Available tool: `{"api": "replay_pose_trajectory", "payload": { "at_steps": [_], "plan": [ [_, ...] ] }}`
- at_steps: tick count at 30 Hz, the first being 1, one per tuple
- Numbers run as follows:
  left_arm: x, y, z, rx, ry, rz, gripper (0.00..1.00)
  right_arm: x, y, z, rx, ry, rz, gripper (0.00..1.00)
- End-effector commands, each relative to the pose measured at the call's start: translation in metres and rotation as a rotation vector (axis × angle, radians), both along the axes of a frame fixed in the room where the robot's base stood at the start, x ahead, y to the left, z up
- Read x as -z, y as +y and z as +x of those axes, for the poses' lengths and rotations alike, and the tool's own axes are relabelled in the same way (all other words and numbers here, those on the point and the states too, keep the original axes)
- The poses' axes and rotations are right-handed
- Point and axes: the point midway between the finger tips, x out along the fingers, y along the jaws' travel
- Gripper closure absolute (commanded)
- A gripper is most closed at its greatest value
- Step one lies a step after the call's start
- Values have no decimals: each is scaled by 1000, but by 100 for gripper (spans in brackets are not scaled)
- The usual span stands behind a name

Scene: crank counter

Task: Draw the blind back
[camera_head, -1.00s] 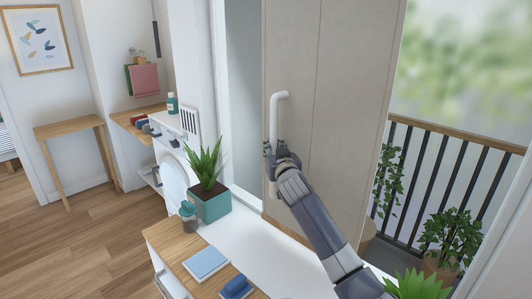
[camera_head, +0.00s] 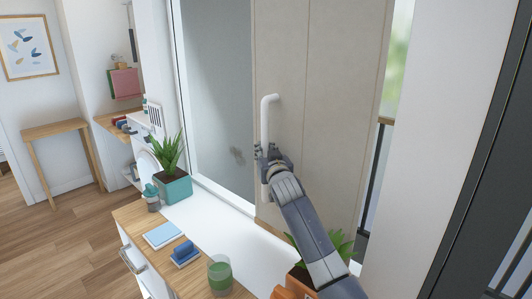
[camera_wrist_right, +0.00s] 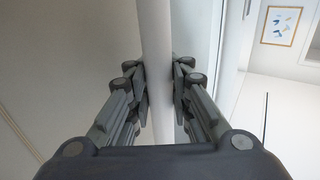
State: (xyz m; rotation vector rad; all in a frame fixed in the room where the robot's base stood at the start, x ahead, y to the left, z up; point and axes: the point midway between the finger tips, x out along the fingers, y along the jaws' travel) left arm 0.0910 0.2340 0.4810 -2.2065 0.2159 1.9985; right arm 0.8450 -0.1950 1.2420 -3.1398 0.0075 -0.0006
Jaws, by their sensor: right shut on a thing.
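The blind is a tall beige panel (camera_head: 325,95) in front of the window, with a white vertical handle (camera_head: 266,115) near its left edge. My right gripper (camera_head: 265,155) is shut on the handle's lower part. In the right wrist view the two fingers (camera_wrist_right: 160,85) press on the white bar (camera_wrist_right: 154,35) from both sides. To the panel's left is bare grey glass (camera_head: 215,90); to its right a narrow strip of outdoors shows. My left gripper is in no view.
A potted plant (camera_head: 172,185) stands on the white sill left of the panel. A wooden-topped cabinet (camera_head: 140,215) in front holds a bottle, a blue book (camera_head: 164,234), a blue block and a green glass (camera_head: 220,272). Another plant (camera_head: 340,245) is beneath my right arm.

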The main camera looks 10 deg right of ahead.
Motion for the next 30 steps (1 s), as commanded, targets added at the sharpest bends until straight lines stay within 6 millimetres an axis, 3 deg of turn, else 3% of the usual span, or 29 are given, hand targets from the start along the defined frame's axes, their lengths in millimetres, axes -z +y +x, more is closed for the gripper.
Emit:
{"api": "replay_pose_trajectory", "payload": {
  "at_steps": [11,12,14,25,30],
  "plan": [
    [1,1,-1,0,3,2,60,3,4,0,-5,6,3,100],
    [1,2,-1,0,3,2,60,4,4,0,-5,6,3,76],
    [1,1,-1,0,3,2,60,3,4,0,-5,5,3,62],
    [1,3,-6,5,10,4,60,1,1,-1,-2,1,1,61],
    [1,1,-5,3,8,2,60,1,1,-10,-2,-1,1,61]
  ]
}}
